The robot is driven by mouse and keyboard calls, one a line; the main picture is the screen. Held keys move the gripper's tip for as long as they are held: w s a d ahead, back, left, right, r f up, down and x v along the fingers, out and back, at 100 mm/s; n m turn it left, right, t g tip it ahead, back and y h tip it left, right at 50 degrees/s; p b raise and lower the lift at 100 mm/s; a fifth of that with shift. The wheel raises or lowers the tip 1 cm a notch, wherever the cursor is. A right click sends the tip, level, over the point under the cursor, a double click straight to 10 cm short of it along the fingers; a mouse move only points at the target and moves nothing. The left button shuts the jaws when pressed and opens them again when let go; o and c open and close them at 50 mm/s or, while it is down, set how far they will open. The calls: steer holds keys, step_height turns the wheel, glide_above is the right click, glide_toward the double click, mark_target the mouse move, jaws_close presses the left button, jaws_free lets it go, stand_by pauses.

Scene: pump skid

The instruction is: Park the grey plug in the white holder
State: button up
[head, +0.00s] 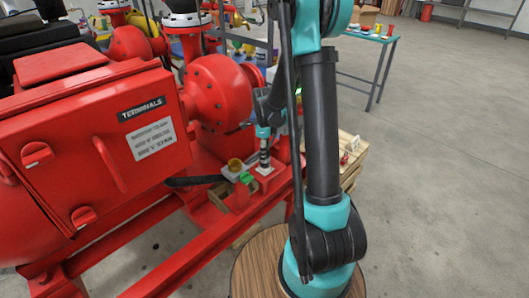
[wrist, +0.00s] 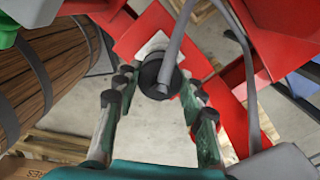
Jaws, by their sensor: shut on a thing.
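The grey plug (wrist: 158,78) shows in the wrist view as a dark round body with a thick grey cable rising from it. My gripper (wrist: 160,86) has its fingers on either side of the plug and is shut on it. In the head view my gripper (head: 264,134) points down, with the plug (head: 265,157) below it, upright. The white holder (head: 264,171) is a small pale block on the red frame, directly under the plug. In the wrist view the holder (wrist: 153,45) shows partly behind the plug. I cannot tell whether the plug is seated in it.
A yellow round part (head: 235,165) and a green part (head: 246,178) sit just left of the holder. The red terminal box (head: 100,120) stands further left. The grey floor beyond is open.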

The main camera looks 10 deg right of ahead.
steer(key=shift+f, duration=1.2)
stand_by(0.3)
steer(key=o, duration=1.4)
steer(key=shift+c, duration=0.2)
step_height(320, 180, up, 12)
steer(key=s+d+f+n+t, duration=0.1)
steer(key=s+d+n+t, duration=0.1)
steer(key=s+n, duration=0.9)
steer(key=s+d+f+n+t, duration=0.2)
steer(key=s+n, duration=0.9)
steer(key=shift+f, duration=0.2)
